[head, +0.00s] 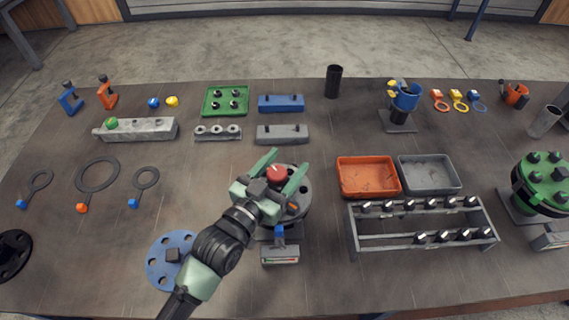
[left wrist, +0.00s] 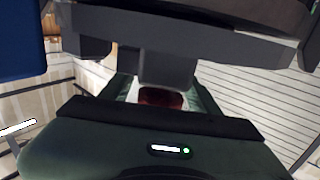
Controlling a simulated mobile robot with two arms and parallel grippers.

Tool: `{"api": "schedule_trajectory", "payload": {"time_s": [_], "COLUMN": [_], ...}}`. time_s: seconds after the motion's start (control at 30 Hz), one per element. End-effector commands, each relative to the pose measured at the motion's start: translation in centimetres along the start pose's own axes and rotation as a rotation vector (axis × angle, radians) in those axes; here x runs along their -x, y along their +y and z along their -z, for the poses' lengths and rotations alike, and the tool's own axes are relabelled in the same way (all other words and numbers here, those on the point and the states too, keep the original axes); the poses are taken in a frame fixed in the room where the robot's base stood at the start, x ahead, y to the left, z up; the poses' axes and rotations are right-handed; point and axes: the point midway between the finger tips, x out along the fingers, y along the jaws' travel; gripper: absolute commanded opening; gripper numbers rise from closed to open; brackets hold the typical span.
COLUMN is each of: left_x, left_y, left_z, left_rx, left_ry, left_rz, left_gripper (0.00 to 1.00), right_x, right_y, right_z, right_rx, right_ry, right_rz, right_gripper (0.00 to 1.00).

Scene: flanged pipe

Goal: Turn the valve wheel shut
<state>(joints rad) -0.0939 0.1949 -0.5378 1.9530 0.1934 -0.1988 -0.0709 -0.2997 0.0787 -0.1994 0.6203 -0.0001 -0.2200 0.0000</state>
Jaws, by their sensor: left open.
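A small red round part (head: 277,173), which looks like the valve wheel, sits above a grey round flange (head: 301,212). My left gripper (head: 281,170) is open, with one green finger on either side of the red part. I cannot tell whether the fingers touch it. In the left wrist view the red part (left wrist: 160,97) shows dark between the two green fingers, partly hidden by the gripper body. The gripper and arm cover much of the flange. My right gripper is in neither view.
A blue-handled fitting (head: 279,235) stands just in front of the flange. A blue disc (head: 159,275) lies left of my arm. An orange tray (head: 368,188), a grey tray (head: 447,187) and a bolt rack (head: 354,236) stand to the right. A green flange (head: 545,178) is at far right.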

Motion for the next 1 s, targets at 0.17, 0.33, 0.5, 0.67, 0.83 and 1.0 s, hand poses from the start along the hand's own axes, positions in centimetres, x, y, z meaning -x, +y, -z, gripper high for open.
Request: {"api": "schedule_trajectory", "payload": {"time_s": [0.17,0.33,0.5,0.67,0.83,1.0], "left_x": [1.8,4.9,7.0,7.8,7.8,7.7], "left_y": [0.0,0.0,0.0,0.0,0.0,0.0], "left_z": [-0.3,-0.4,-0.2,0.0,0.0,0.0], "left_rx": [0.000,0.000,-0.001,-0.001,-0.001,0.000], "left_ry": [-0.002,-0.002,-0.001,0.000,0.001,0.000], "left_rz": [0.000,0.000,-0.001,0.000,0.000,0.000], "left_gripper": [0.61,0.61,0.61,0.61,0.61,0.61], "right_x": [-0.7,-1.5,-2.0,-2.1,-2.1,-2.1], "right_y": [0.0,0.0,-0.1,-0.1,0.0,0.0], "right_z": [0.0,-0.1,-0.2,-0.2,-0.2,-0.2], "right_rx": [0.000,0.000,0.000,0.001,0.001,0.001], "right_ry": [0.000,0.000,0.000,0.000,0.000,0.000], "right_rz": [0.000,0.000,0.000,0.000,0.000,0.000], "right_gripper": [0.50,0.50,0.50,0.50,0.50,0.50]}}
